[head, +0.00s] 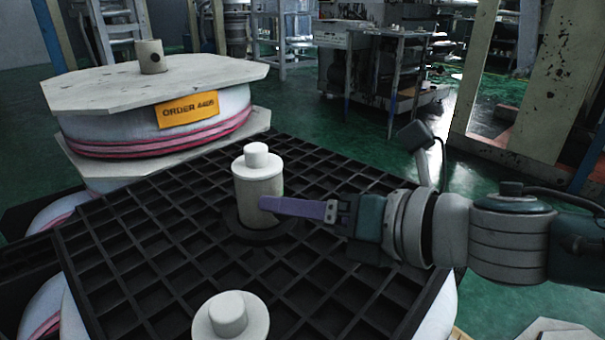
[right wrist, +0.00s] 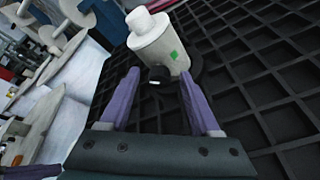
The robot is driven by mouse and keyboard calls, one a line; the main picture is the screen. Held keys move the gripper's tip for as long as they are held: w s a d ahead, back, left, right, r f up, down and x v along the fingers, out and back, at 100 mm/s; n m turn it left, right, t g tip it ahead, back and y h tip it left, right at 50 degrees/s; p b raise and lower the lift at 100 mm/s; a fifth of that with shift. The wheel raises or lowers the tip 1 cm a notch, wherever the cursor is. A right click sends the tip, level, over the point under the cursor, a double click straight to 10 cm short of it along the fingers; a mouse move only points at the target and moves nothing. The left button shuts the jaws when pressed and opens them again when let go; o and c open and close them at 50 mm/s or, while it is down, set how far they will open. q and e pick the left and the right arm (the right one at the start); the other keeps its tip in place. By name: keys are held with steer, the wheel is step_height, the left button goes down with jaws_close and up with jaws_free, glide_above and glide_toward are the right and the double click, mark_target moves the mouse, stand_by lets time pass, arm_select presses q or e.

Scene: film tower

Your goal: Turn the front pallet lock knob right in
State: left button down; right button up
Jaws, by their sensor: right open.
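A pale cylindrical post (head: 258,190) with a smaller round cap stands upright on a black grid pallet (head: 150,270). In the right wrist view the post (right wrist: 160,45) carries a small green mark, and a black knob (right wrist: 158,75) sticks out low on its side. The knob cannot be made out in the head view. My right gripper (head: 266,204) reaches in from the right with its purple fingers at the post's lower side. In the right wrist view the open fingers (right wrist: 160,78) lie to either side of the knob; contact cannot be told.
A second pale capped post (head: 230,318) stands at the near edge. A wrapped roll with an orange order label (head: 187,109) and an octagonal board (head: 150,82) stands at the back left. Behind are a metal bench (head: 388,72) and open green floor (head: 300,115).

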steer(key=p+v, duration=0.2)
steer(key=v, duration=0.7)
steer(key=shift+s+d, duration=0.15)
steer(key=shift+d, duration=0.05)
